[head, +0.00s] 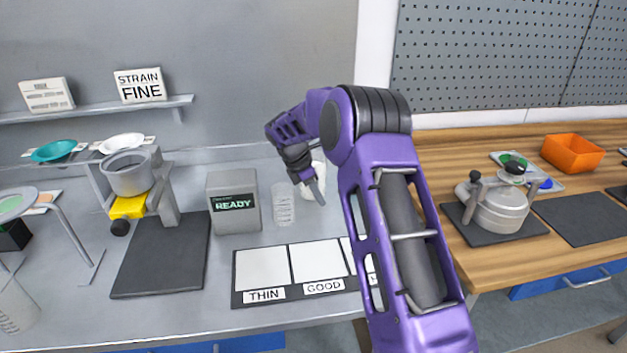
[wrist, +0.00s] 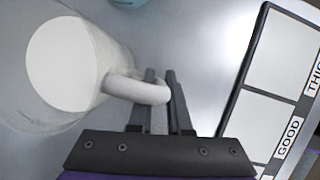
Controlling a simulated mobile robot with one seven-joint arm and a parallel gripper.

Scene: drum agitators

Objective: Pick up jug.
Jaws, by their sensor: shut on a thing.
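The jug (wrist: 62,70) is a translucent vessel with white contents, at the left of the wrist view. Its pale loop handle (wrist: 140,90) runs between the two dark fingers of my gripper (wrist: 161,78), which is shut on it. In the head view only a white part of the jug (head: 319,170) shows behind my gripper (head: 312,188), over the grey bench near the wall. The arm hides much of it there. I cannot tell whether its base touches the bench.
A clear ribbed cup (head: 283,204) and a grey READY box (head: 234,203) stand just left of my gripper. A stand with a grey pot (head: 128,175) is farther left. A wooden bench (head: 450,235) lies right.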

